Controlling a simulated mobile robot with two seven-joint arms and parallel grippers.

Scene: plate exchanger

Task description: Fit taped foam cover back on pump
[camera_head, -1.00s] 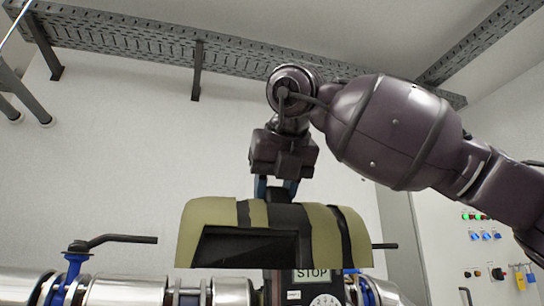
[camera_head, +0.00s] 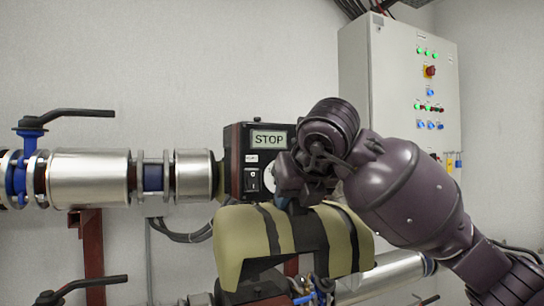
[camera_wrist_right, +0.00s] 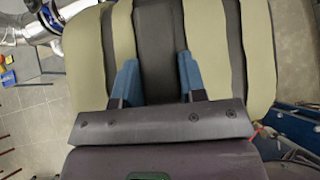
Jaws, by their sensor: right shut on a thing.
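The foam cover (camera_head: 240,237) is olive-yellow with black tape bands and a dark opening on its near side. My right gripper (camera_head: 297,203) is shut on the top of the cover and holds it tilted, in front of and below the pump (camera_head: 230,163). The pump has a dark body with a STOP display and a switch, and its front is bare. In the right wrist view the blue fingertips (camera_wrist_right: 158,85) stand on either side of a black band of the cover (camera_wrist_right: 188,30). My left gripper is not in view.
Silver-clad pipe (camera_head: 90,178) runs left from the pump, with a black-handled blue valve (camera_head: 32,128). A lower pipe (camera_head: 385,272) passes behind the cover. A control cabinet (camera_head: 385,80) hangs at right. Bare wall lies above the pump.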

